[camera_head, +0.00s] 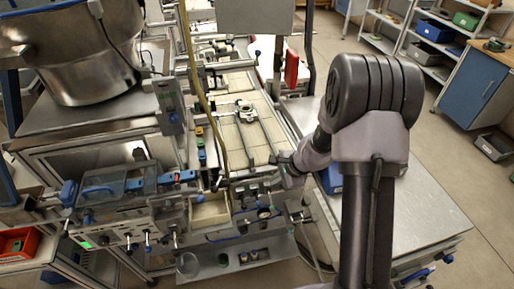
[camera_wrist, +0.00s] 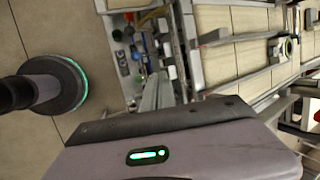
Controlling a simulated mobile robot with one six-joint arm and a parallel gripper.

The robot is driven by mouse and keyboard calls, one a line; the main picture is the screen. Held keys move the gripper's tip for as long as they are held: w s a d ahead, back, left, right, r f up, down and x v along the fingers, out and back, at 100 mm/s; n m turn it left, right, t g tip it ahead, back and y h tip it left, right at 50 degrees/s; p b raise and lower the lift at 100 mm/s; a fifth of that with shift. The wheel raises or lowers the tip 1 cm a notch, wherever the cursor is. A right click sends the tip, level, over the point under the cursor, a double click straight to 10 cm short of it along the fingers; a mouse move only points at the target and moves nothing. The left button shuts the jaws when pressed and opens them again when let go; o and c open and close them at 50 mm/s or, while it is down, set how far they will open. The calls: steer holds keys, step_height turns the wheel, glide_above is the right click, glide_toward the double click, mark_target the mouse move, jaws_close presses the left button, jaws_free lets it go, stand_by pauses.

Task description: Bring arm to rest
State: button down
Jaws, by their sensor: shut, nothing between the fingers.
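My arm rises at the right of the head view and bends over at a large grey joint. Its forearm reaches down and left to my gripper (camera_head: 273,160), small in that view, above the front part of the machine's tiled track (camera_head: 232,140). The gripper is shut and holds nothing. In the wrist view, a grey housing with a green light fills the bottom, and a round grey joint of my arm with a green ring is at the left.
A big steel bowl (camera_head: 85,55) stands at the left. A clear-lidded unit (camera_head: 115,190) with blue knobs is at the front left. A bare metal tabletop (camera_head: 430,220) lies right of my arm. A blue cabinet (camera_head: 476,88) and shelves stand at the back right, with open floor before them.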

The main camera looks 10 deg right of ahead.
steer(key=s+a+r+n+y+b, duration=0.1)
steer(key=s+a+r+n+b, duration=0.6)
steer(key=a+r+b, duration=0.3)
steer(key=s+r+n+t+h+b, duration=0.1)
steer(key=s+n+b, duration=0.4)
steer(key=s, duration=1.3)
steer(key=shift+s+d+r+n+h+b, duration=0.25)
steer(key=shift+s+d+n+h+b, duration=0.25)
steer(key=shift+b, duration=0.4)
steer(key=shift+w, duration=0.1)
